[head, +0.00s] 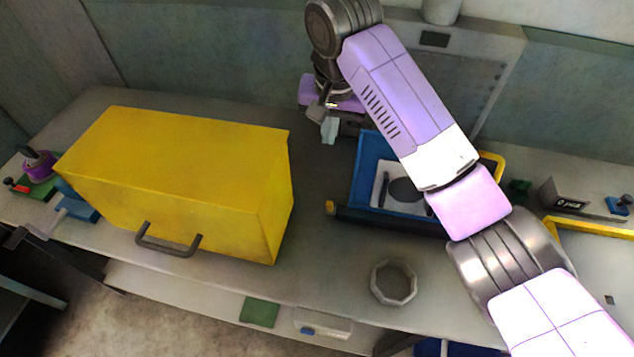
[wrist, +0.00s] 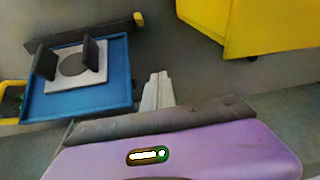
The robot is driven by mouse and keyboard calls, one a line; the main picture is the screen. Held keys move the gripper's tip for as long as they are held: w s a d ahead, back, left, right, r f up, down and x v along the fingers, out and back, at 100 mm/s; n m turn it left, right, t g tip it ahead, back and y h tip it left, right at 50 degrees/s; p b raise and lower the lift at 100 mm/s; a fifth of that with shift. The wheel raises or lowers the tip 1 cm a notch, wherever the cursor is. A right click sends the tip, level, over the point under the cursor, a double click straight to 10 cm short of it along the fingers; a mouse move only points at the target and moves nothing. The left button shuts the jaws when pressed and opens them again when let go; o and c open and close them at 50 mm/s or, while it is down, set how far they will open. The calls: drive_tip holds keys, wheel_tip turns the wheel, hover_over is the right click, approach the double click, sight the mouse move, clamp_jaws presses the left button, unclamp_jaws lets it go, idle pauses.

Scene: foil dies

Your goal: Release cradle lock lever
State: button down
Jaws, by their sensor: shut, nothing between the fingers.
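The blue cradle (head: 364,165) stands on the bench, partly hidden behind my arm in the head view; its blue rim also shows in the wrist view (wrist: 119,88). It holds a white plate with a dark disc (wrist: 75,64) between two black uprights. A dark bar with a yellow end (head: 332,208) runs along its front edge, and a yellow handle (head: 495,162) shows at its right. I cannot tell for certain which is the lock lever. My gripper (head: 329,133) is shut and empty, behind and left of the cradle, apart from it; its pale fingers show in the wrist view (wrist: 157,88).
A large yellow box (head: 180,175) with a dark front handle fills the bench left of the cradle. A grey ring-shaped cup (head: 394,283) stands at the front edge. A grey wall panel rises behind my gripper. Bare bench lies between the box and cradle.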

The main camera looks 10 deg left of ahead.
sight(330, 207)
drive_tip(key=shift+s+d+f+m+g+h, duration=0.15)
drive_tip(key=shift+s+d+m+g+h, duration=0.1)
drive_tip(key=shift+s+d, duration=0.25)
drive_tip(key=shift+s+d+f+m+g+h, duration=0.15)
drive_tip(key=shift+s+d+m+g, duration=0.1)
drive_tip(key=shift+s+d, duration=0.25)
drive_tip(key=shift+s+a, duration=0.1)
drive_tip(key=f, duration=0.3)
drive_tip(key=s+f, duration=0.1)
drive_tip(key=f, duration=0.6)
drive_tip(key=shift+s+f, duration=0.65)
drive_tip(key=shift+s, duration=0.2)
